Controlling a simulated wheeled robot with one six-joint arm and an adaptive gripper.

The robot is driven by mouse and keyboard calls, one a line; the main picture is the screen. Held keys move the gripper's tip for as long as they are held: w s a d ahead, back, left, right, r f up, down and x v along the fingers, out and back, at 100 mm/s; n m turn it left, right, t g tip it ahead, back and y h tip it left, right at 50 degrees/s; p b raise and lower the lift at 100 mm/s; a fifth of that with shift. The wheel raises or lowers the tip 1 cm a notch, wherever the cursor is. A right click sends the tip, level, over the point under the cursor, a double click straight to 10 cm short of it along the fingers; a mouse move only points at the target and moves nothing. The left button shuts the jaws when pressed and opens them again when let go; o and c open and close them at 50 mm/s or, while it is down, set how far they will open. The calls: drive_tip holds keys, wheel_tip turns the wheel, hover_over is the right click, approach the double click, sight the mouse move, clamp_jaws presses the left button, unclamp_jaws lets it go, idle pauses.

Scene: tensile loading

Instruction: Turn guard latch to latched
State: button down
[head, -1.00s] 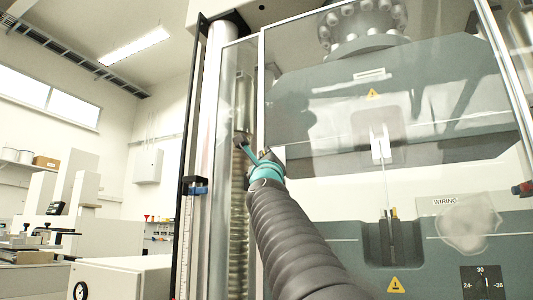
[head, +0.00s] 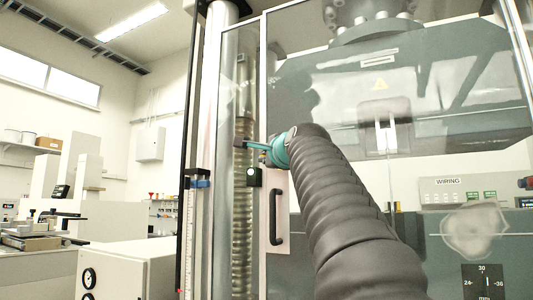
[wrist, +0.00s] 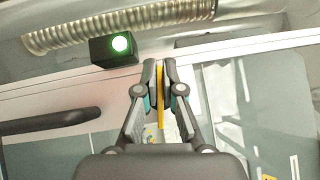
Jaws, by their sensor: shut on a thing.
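The guard latch shows in the wrist view as a thin yellow strip (wrist: 161,95) between my fingers. My gripper (wrist: 161,70) is shut on it, with one finger on each side. In the head view my gripper (head: 262,148) is at the guard door's left frame edge, and the latch cannot be made out there. A black box with a lit green lamp (wrist: 115,48) sits just left of the fingertips in the wrist view. It also shows in the head view (head: 253,178), below my gripper.
A black door handle (head: 275,215) stands below the gripper on the door frame; the wrist view shows it at left (wrist: 50,120). The clear guard door covers the grey testing machine (head: 390,85). A ribbed column (head: 240,220) runs behind the left panel.

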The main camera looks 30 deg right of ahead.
drive_tip(key=shift+n+g, duration=0.5)
drive_tip(key=shift+n, duration=0.1)
drive_tip(key=shift+f, duration=0.1)
drive_tip(key=c, duration=1.3)
unclamp_jaws()
drive_tip(key=s, duration=0.4)
drive_tip(key=s+a, duration=0.1)
drive_tip(key=s, duration=0.7)
drive_tip(key=shift+a, duration=0.25)
